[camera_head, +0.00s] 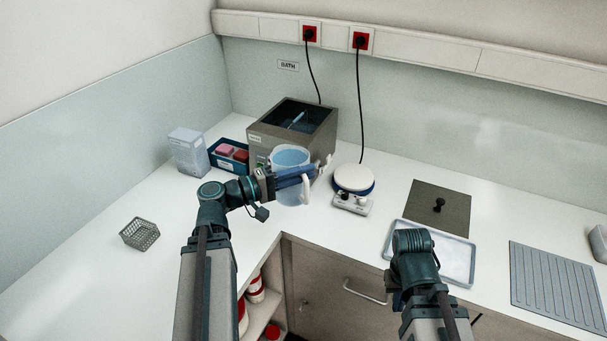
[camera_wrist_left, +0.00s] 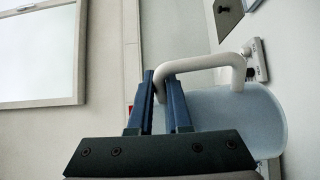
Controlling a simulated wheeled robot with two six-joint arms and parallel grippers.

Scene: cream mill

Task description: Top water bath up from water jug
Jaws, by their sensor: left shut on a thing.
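The water bath (camera_head: 325,136) is a grey box against the back wall, open at the top. Dark water and a small light-blue item (camera_head: 297,119) show inside. The water jug (camera_head: 290,158) is clear, with blue water in it and a white handle. My left gripper (camera_head: 310,172) is shut on the jug's handle, holding it in front of the bath. In the left wrist view the fingers (camera_wrist_left: 166,100) close on the white handle (camera_wrist_left: 205,64), beside the translucent jug body (camera_wrist_left: 245,112). My right arm is at the lower right; its fingers are hidden behind its wrist.
A hotplate-like device (camera_head: 353,180) stands right of the bath. A blue box (camera_head: 230,165) stands left of the bath. A wire basket (camera_head: 140,234) is at left, with clear counter around it.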

